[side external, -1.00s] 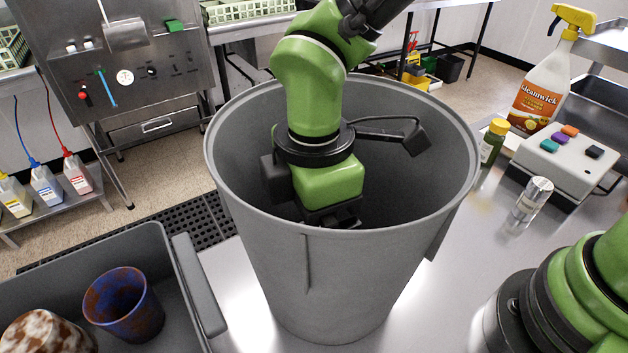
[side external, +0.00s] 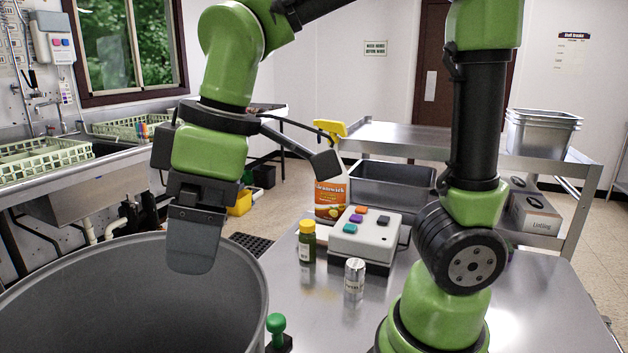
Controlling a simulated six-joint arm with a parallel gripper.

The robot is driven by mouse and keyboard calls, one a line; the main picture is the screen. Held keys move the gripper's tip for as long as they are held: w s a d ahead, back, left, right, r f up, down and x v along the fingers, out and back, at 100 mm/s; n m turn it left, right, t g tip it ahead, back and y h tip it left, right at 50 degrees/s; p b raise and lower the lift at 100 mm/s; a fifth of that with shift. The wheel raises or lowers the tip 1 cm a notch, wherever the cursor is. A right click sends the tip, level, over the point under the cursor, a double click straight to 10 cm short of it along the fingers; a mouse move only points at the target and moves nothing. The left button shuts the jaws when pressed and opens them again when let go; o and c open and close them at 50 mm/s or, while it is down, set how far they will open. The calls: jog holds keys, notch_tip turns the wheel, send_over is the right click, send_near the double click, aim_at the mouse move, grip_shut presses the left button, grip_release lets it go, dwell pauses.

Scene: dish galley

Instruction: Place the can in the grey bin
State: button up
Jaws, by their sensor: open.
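The large grey bin (side external: 255,318) fills the lower left, its mouth open upward. Its far inner wall shows, but its floor is hidden. My gripper (side external: 195,250) is over the bin, pointing down, with its fingertips overlapping the far rim in the picture. Its fingers are seen nearly side-on; it is open and no object shows in it. A small silver cylinder (side external: 354,279) with a label stands upright on the steel counter, right of the bin and apart from my gripper. I cannot tell whether this is the can. No other can shows.
A yellow-capped jar (side external: 307,242), a spray bottle (side external: 331,195) and a white box with coloured buttons (side external: 366,236) stand behind the cylinder. A green knob (side external: 276,325) is beside the bin. Bare counter (side external: 320,320) lies in front of the cylinder.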

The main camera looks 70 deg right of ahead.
jog(key=s+d+r+m+t, duration=0.2)
jog(key=s+d+m+t, duration=0.2)
jog(key=s+d+m, duration=0.4)
jog(key=m, duration=0.3)
jog(key=shift+s+d+r+t, duration=0.15)
jog(key=shift+s+r+t, duration=0.05)
jog(key=shift+s+t, duration=0.15)
